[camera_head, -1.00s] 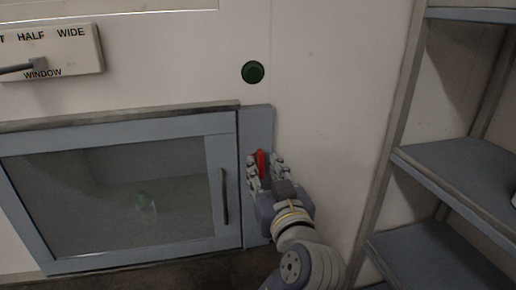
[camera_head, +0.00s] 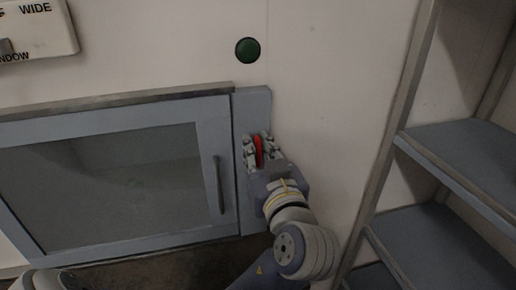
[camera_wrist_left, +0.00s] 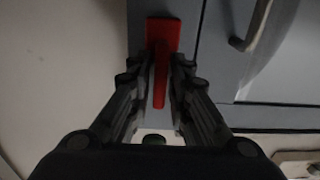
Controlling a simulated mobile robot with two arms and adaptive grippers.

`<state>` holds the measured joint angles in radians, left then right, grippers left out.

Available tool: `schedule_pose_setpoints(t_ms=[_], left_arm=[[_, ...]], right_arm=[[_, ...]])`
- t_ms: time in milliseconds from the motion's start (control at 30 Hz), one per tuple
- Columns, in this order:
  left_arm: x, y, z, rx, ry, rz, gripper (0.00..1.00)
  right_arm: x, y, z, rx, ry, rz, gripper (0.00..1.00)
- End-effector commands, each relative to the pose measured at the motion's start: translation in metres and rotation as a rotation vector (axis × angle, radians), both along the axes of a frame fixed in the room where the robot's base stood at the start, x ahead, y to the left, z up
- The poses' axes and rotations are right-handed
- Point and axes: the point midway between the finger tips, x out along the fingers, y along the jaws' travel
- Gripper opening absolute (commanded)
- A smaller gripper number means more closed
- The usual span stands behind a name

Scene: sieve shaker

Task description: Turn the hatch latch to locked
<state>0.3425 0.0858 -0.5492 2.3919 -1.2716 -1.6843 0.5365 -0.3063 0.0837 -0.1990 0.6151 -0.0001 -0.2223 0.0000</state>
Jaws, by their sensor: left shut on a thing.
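The red hatch latch (camera_head: 259,151) is on the grey strip to the right of the hatch and points up and down in the head view. My left gripper (camera_head: 258,150) is shut on the latch, one finger on each side. In the left wrist view the red latch (camera_wrist_left: 160,75) runs between the fingers (camera_wrist_left: 160,90), with its wider end beyond the tips. The glazed hatch (camera_head: 125,180) with its grey frame looks closed. My right gripper is not in view; part of an arm shows at the bottom left.
A dark bar handle (camera_head: 219,185) stands on the hatch door just left of my gripper. A green round button (camera_head: 247,50) is on the wall above. A WINDOW selector plate (camera_head: 45,40) is at upper left. Metal shelving (camera_head: 470,155) stands to the right.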

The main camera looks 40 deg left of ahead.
Motion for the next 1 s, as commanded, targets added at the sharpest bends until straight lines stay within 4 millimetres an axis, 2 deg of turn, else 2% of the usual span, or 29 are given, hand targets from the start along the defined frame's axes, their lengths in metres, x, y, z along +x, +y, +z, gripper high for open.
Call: schedule_pose_setpoints(t_ms=[467,1000], left_arm=[[0.001,0.0,0.001,0.083,0.104,0.003,0.0],[0.003,-0.002,0.002,0.404,0.477,0.003,0.0]], right_arm=[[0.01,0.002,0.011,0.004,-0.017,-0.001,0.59],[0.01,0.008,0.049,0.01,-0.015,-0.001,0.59]])
